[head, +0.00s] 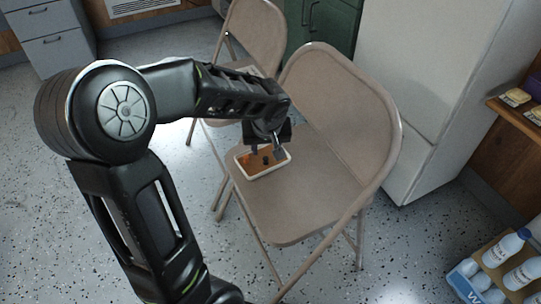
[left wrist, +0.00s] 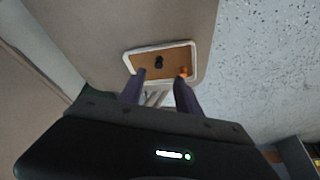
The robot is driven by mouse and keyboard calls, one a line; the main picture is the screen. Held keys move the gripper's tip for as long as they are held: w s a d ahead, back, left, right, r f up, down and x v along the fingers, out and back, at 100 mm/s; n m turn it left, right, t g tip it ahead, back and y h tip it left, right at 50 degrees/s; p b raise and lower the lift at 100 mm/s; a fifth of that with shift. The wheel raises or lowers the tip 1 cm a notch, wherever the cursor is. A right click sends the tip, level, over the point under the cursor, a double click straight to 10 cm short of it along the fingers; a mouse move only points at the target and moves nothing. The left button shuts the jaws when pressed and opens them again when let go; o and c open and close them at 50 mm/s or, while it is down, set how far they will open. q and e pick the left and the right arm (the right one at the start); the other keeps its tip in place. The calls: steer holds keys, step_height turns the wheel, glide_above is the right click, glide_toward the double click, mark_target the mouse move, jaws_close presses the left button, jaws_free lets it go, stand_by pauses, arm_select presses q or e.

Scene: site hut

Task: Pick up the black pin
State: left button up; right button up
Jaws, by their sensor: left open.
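The black pin (head: 265,160) is a small dark piece in a shallow tray (head: 270,174) with a white rim and an orange-brown floor. The tray lies on the seat of the near folding chair (head: 310,195). The pin also shows in the left wrist view (left wrist: 158,62), near the middle of the tray. My left gripper (head: 267,153) is over the tray, open and empty. In the left wrist view its two fingers (left wrist: 161,80) point toward the tray, with the pin beyond and between them. My right gripper is not in view.
A small orange thing (left wrist: 183,72) is in the tray, right of the pin. The near chair's backrest (head: 345,110) rises beside my left gripper. A second folding chair (head: 250,40) stands behind. A white fridge-like cabinet (head: 425,90) is at right, with bottles (head: 507,248) at lower right.

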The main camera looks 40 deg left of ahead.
mark_target(266, 158)
arm_select(q)
steer(key=shift+b+x, duration=0.45)
steer(key=shift+x, duration=0.85)
steer(key=b+x, duration=0.2)
steer(key=x, duration=0.2)
steer(key=shift+w+f, duration=0.2)
steer(key=shift+f, duration=0.15)
steer(key=shift+w+a+f, duration=0.1)
steer(key=shift+w+f, duration=0.05)
steer(key=shift+f, duration=0.05)
steer(key=shift+c, duration=0.4)
jaws_close()
